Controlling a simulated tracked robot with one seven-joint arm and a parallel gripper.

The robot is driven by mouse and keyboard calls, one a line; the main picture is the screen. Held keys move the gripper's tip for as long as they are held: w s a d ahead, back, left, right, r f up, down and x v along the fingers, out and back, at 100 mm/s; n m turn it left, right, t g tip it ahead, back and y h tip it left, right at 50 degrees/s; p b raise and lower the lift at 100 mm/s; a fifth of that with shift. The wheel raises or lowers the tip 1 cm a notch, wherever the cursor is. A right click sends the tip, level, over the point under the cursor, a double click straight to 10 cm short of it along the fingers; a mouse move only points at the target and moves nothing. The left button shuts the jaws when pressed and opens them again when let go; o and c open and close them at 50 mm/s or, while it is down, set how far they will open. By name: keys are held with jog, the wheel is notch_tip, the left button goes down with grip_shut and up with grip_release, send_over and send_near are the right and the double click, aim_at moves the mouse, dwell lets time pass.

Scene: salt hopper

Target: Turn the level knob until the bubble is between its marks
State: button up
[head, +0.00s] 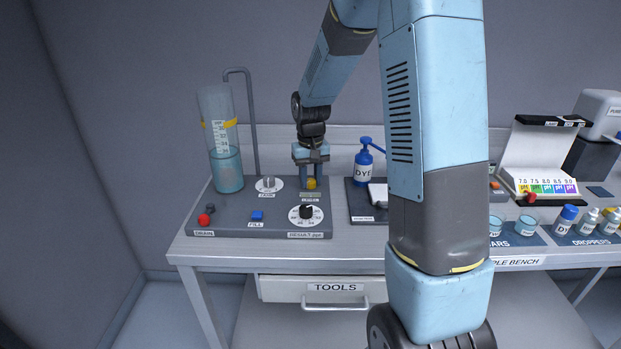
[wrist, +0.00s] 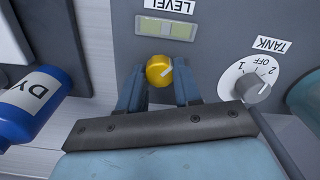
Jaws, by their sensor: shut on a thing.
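The bubble window (wrist: 168,29) is a pale greenish strip under the LEVEL label (wrist: 169,5). The bubble and its marks are too small to tell apart clearly. My gripper (wrist: 160,75) is shut on the yellow knob, one finger at each side. In the head view, my gripper (head: 309,180) reaches down onto the knob from above.
The tank dial (wrist: 247,83) sits beside the knob. A clear cylinder (head: 222,140) with liquid stands at the panel's left. A black knob (head: 306,212), red knob (head: 204,219) and blue fill button (head: 257,216) are at the front. A blue dye bottle (head: 364,167) stands right of the panel.

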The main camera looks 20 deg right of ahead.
aim_at(310, 180)
dwell(0.3)
jog(key=o, duration=1)
jog(key=shift+o, duration=0.2)
jog(key=shift+r, duration=0.1)
notch_tip(310, 180, up, 14)
jog(key=shift+f, duration=0.25)
jog(key=s+r+t, duration=0.2)
jog(key=s+r, duration=0.1)
jog(key=s, duration=1.1)
jog(key=s+r+t, duration=0.3)
jog(key=s+r, duration=0.1)
jog(key=s, duration=1)
jog(key=shift+s+d+r+t, duration=0.2)
jog(key=shift+s+d+t, duration=0.05)
jog(key=shift+d+t, duration=0.1)
